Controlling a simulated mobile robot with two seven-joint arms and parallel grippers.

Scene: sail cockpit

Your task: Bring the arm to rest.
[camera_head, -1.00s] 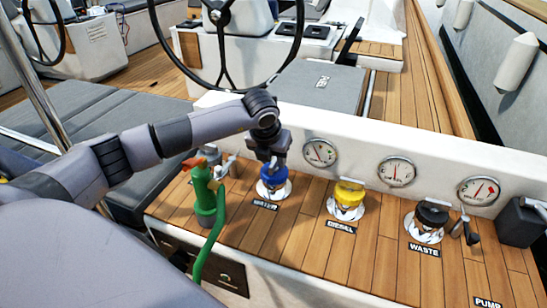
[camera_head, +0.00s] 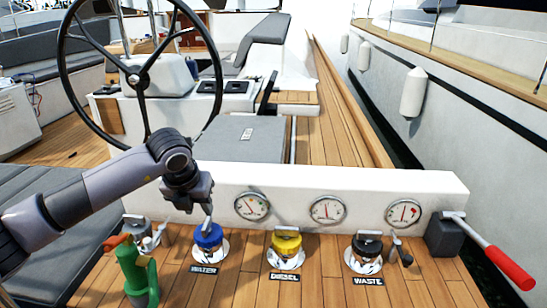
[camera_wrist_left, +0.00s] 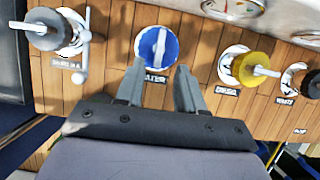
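My left arm comes in from the left in the head view. Its gripper (camera_head: 205,212) points down just above the blue water cap (camera_head: 208,237). In the left wrist view the two fingers (camera_wrist_left: 158,88) are spread apart with nothing between them, and the blue cap (camera_wrist_left: 157,47) lies just beyond their tips. The cap sits in its round metal fitting on the wooden deck. My right gripper is not in view.
The yellow diesel cap (camera_head: 286,243) and black waste cap (camera_head: 367,246) stand to the right. A green hose nozzle (camera_head: 137,275) is at the left. Gauges (camera_head: 327,210) line the white ledge behind. A red-handled lever (camera_head: 508,266) is at far right.

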